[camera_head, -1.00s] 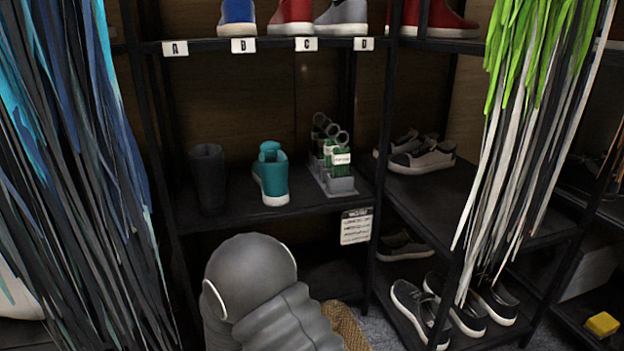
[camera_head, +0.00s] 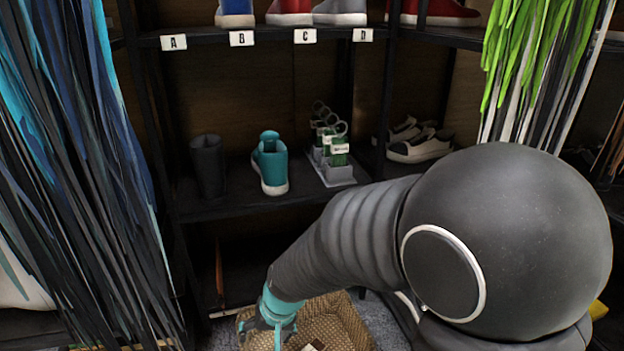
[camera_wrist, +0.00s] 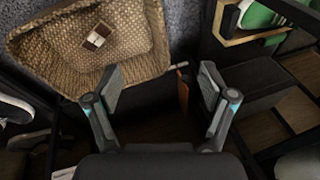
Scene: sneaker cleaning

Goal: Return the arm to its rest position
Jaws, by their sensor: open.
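My gripper (camera_wrist: 163,84) is open in the wrist view, its two fingers spread with nothing between them. In the head view my arm reaches from the lower right to the lower middle, and the teal wrist end with my gripper (camera_head: 270,330) points down near a woven basket (camera_head: 345,318). The basket also shows at the upper left of the wrist view (camera_wrist: 60,62), with a small brown and white patterned piece (camera_wrist: 97,36) in it. My arm hides much of the lower right of the rack in the head view.
A teal shoe (camera_head: 271,165), a dark cup-like container (camera_head: 208,166) and a grey holder (camera_head: 335,172) with green-labelled items stand on the middle shelf. Hanging strips (camera_head: 75,170) fill the left side; more strips (camera_head: 545,70) hang at the upper right. Pale-soled shoes (camera_head: 421,148) sit on the right shelf.

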